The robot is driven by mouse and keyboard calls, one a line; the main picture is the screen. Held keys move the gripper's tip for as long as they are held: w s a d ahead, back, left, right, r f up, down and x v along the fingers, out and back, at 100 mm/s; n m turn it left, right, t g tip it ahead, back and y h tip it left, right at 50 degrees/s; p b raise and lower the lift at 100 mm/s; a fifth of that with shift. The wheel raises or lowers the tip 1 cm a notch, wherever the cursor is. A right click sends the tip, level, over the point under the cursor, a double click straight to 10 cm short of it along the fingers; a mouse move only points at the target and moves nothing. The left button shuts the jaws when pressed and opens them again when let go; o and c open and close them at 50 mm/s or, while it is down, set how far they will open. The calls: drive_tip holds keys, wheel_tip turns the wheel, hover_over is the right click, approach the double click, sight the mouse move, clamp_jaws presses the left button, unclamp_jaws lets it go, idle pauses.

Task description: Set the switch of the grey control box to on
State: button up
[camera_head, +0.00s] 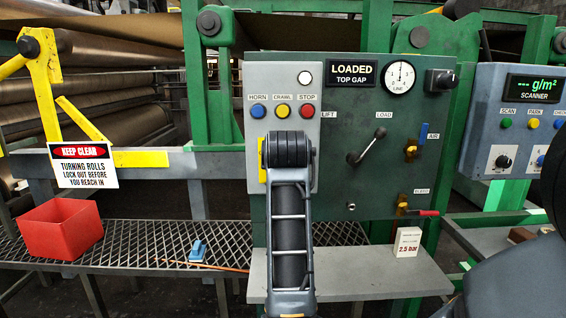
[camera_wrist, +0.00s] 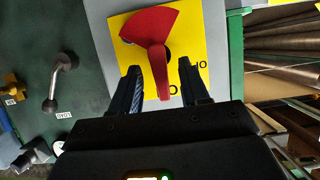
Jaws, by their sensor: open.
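In the wrist view, which looks upside down, a red switch handle (camera_wrist: 158,62) with a fan-shaped end sits on a yellow plate (camera_wrist: 133,22) of the grey control box (camera_wrist: 90,13). The narrow end of the handle points down the picture, beside black lettering partly hidden by it. Another marking that looks like ON lies to its right. My gripper (camera_wrist: 160,70) is open, with one finger on each side of the handle and visible gaps. In the head view my gripper (camera_head: 287,150) covers the switch; only a strip of the yellow plate (camera_head: 262,160) shows on the grey box (camera_head: 312,90).
Blue, yellow and red buttons (camera_head: 283,110) sit above my gripper. A lever (camera_head: 366,147) and valve handles stick out from the green cabinet (camera_head: 335,215) to the right. A grey shelf (camera_head: 385,275) runs below. A red bin (camera_head: 60,230) stands far left.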

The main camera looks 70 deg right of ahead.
drive_tip(key=v, duration=0.5)
drive_tip(key=shift+a, duration=0.15)
idle(0.4)
drive_tip(key=s+a+f+n+t+y, duration=0.2)
drive_tip(key=a+f+n+t+y, duration=0.3)
drive_tip(key=a+f+n+t, duration=0.75)
drive_tip(key=s+a+f+g+y, duration=0.1)
drive_tip(key=s+a+f+y, duration=0.2)
drive_tip(key=s+a, duration=0.7)
drive_tip(key=s+a+f+n+g+y, duration=0.1)
drive_tip(key=s+a+f+y, duration=0.3)
drive_tip(key=s+a, duration=0.7)
drive_tip(key=a+g, duration=0.1)
drive_tip(key=a, duration=0.3)
drive_tip(key=shift+a+f, duration=0.2)
drive_tip(key=shift+f, duration=0.15)
